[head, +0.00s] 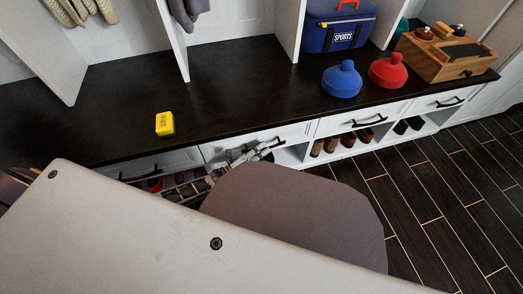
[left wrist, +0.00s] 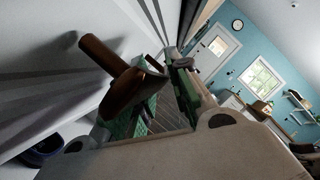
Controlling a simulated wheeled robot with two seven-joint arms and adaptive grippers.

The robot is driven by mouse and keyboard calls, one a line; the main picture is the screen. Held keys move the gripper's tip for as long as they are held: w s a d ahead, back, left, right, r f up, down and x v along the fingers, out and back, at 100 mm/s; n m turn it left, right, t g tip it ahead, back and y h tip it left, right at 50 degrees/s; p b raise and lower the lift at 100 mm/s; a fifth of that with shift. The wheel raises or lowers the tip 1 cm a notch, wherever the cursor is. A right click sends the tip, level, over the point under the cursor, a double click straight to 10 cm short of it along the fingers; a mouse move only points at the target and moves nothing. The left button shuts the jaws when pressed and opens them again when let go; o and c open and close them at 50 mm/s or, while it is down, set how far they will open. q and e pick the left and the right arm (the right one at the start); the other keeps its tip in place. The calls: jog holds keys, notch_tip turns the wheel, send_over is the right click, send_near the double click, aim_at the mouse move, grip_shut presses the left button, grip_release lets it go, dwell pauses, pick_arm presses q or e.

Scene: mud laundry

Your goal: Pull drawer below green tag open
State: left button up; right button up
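A row of white drawers sits under the dark bench top; the second drawer (head: 222,150) has a black handle (head: 262,146). My left gripper (head: 250,157) is at this handle in the head view, partly hidden by my own arm. In the left wrist view a dark brown handle (left wrist: 106,57) stands off a white front, at the fingertips of my left gripper (left wrist: 157,98). Its green-padded fingers are apart, with a gap showing between them; contact with the handle cannot be told. I see no green tag. My right gripper is not in view.
A yellow block (head: 165,124) stands on the bench top. Further right are a blue vessel (head: 341,80), a red vessel (head: 388,71), a blue bag (head: 338,33) and a wooden box (head: 447,56). Shoes (head: 347,140) sit in cubbies below. The dark floor (head: 430,195) at right is clear.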

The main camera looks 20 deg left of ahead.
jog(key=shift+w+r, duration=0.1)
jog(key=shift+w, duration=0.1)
pick_arm(q)
grip_shut()
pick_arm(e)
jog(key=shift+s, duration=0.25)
